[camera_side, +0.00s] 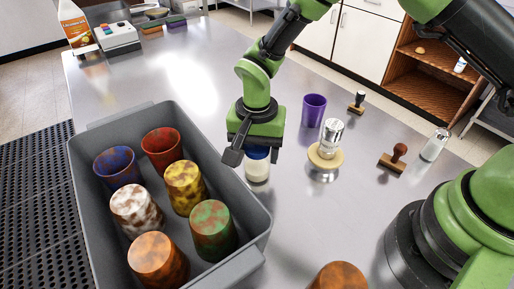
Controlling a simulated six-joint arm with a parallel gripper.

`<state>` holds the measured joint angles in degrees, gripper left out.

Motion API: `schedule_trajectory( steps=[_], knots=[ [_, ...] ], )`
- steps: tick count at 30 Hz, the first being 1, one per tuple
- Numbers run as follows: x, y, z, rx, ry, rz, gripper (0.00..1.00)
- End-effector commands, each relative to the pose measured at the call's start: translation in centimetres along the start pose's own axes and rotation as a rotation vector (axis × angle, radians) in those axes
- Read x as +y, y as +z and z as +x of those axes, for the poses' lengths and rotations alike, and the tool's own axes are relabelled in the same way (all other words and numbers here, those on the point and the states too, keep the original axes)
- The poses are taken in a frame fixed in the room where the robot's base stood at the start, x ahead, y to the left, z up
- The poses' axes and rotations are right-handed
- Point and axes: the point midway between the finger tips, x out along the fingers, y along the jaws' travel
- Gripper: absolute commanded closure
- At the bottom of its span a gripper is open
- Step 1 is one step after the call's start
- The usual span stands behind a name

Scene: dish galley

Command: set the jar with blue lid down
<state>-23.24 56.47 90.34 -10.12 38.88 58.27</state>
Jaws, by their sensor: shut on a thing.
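The jar with blue lid (257,170) has a pale body and a blue lid, partly hidden by my gripper. My gripper (253,152) points down and is shut on the jar near its lid. The jar is just right of the grey bin's right wall, over the steel table. I cannot tell whether its base touches the table.
A purple cup (314,110), a metal stand with a shiny can (325,160), wooden stamps (393,160) and a glass shaker (435,145) stand to the right. An orange-brown cup (338,277) is at the front.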

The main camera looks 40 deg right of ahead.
Motion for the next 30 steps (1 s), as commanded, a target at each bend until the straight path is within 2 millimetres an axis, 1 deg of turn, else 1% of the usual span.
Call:
schedule_trajectory(
  steps=[7, 8, 9, 10, 11, 19, 22, 26, 30],
  knots=[
    [0.0, 0.0, 0.3, 0.000, 0.000, 0.000, 0.73],
    [0.0, 0.0, 0.3, 0.000, 0.001, 0.000, 0.34],
    [0.0, 0.0, 0.3, 0.000, 0.001, 0.000, 0.24],
    [0.0, 0.0, 0.3, 0.000, 0.001, 0.000, 0.18],
    [0.0, 0.0, 0.3, 0.000, 0.001, 0.000, 0.15],
    [0.0, 0.0, 0.1, 0.000, 0.000, 0.000, 0.15],
    [-0.1, 0.0, -0.6, 0.001, -0.002, -0.001, 0.15],
    [-0.1, 0.0, -2.9, 0.003, -0.005, -0.001, 0.15],
    [-0.1, 0.0, -6.2, 0.004, -0.005, 0.000, 0.15]
  ],
)
